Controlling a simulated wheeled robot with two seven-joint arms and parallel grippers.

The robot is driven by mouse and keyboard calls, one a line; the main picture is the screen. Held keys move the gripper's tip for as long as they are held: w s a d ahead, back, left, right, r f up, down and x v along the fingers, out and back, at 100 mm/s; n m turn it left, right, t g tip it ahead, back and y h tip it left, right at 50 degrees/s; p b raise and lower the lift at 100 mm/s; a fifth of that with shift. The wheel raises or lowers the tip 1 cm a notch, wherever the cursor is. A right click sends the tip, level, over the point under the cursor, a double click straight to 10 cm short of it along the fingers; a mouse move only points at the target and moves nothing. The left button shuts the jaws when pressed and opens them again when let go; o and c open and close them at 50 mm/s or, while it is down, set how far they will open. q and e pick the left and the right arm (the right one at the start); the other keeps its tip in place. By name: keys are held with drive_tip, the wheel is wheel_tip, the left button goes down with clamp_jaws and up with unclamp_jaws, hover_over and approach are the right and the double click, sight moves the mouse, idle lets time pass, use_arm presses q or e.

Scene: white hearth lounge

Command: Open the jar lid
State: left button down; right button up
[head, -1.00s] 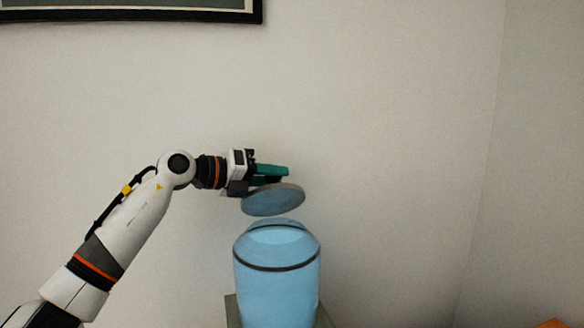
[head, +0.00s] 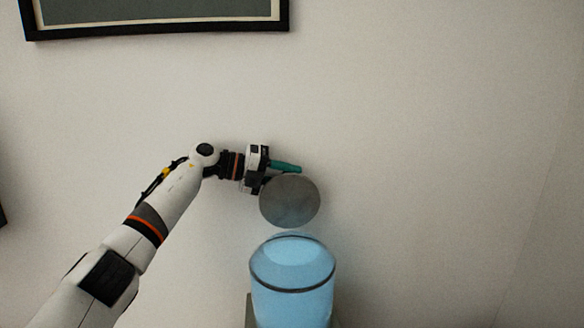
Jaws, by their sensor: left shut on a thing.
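A translucent blue jar (head: 292,300) with a dark band stands upright at the bottom centre of the head view. Its top is uncovered. The round grey lid (head: 290,203) is in the air above the jar, apart from it, steeply tilted with its flat face towards me. My left gripper (head: 284,172), with green fingers, is shut on the lid at its upper edge. The exact contact is hidden behind the lid. My right gripper is not in view.
The jar stands on a narrow support (head: 249,312), mostly out of frame. A plain wall is behind. A dark-framed picture (head: 160,32) hangs at the upper left. The space right of the jar is clear.

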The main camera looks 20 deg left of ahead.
use_arm(q)
drive_tip(key=shift+w+a+f, duration=0.1)
drive_tip(key=shift+w+f, duration=0.1)
drive_tip(key=shift+f, duration=0.1)
drive_tip(key=c, duration=1)
unclamp_jaws()
drive_tip(key=shift+w, duration=0.1)
drive_tip(key=shift+c, duration=0.2)
drive_tip(key=b+v, duration=0.4)
drive_tip(key=v, duration=0.8)
drive_tip(key=shift+w, duration=0.1)
